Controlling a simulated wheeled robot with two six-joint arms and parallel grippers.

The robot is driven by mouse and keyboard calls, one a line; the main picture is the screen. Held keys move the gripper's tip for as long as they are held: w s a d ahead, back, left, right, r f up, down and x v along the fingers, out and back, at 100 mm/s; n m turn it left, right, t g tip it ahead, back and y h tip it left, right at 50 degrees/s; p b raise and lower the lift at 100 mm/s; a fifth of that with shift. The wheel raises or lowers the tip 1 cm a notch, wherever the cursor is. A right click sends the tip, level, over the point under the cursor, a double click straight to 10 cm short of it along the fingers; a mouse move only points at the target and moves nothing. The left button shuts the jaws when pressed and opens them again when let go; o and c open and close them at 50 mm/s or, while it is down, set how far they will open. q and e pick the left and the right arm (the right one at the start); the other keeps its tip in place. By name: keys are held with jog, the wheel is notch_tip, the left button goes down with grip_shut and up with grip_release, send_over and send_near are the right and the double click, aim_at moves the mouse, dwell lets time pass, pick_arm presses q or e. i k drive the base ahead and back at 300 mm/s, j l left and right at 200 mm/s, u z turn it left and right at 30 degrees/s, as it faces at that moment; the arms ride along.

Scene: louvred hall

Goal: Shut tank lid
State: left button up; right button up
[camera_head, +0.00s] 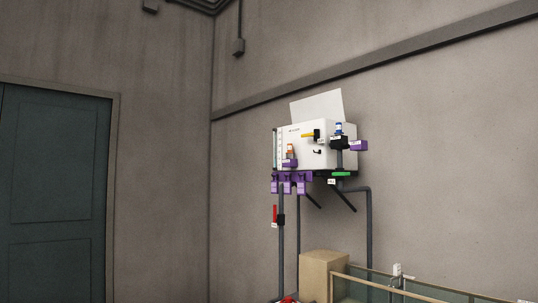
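A white tank (306,147) is mounted on the right wall, right of the room's corner. Its lid, a flat pale panel (318,107), stands up above the rear of the tank, tilted back, so the tank is open. The tank's front carries a yellow handle (307,135), small orange, blue and black fittings, and a clear gauge strip at its left edge. Purple clips (290,183) sit along its lower front edge, and another purple piece (358,146) is at its right. The tank's inside is hidden from this low angle. Neither of my grippers is in view.
Grey pipes (369,230) run down from the tank, one with a red-handled valve (275,214). Below stand a tan box (325,272) and a glass-sided enclosure with a wooden rim (375,284). A dark teal door (54,195) is at the left.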

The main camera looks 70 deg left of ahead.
aim_at(328, 104)
jog(key=u, duration=2.15)
jog(key=i+j+u, duration=0.15)
jog(key=i+u, duration=0.75)
jog(key=i, duration=0.55)
jog(key=i+u, duration=0.1)
jog(key=i, duration=0.55)
jog(key=i+l+u, duration=0.15)
jog(key=i, duration=0.55)
jog(key=i+j, duration=0.1)
jog(key=i, duration=0.55)
jog(key=i+j, duration=0.1)
jog(key=i, duration=1.2)
jog(key=i+l+z, duration=0.2)
jog(key=i+z, duration=0.15)
jog(key=i, duration=0.4)
jog(key=i+z, duration=0.35)
jog(key=i, duration=0.4)
jog(key=i+j+z, duration=0.15)
jog(key=i+z, duration=0.2)
jog(key=i, duration=0.4)
jog(key=i+z, duration=0.45)
jog(key=i+j+z, duration=0.25)
jog(key=z, duration=0.2)
jog(key=i+j+z, duration=0.3)
jog(key=z, duration=0.15)
jog(key=i, duration=0.05)
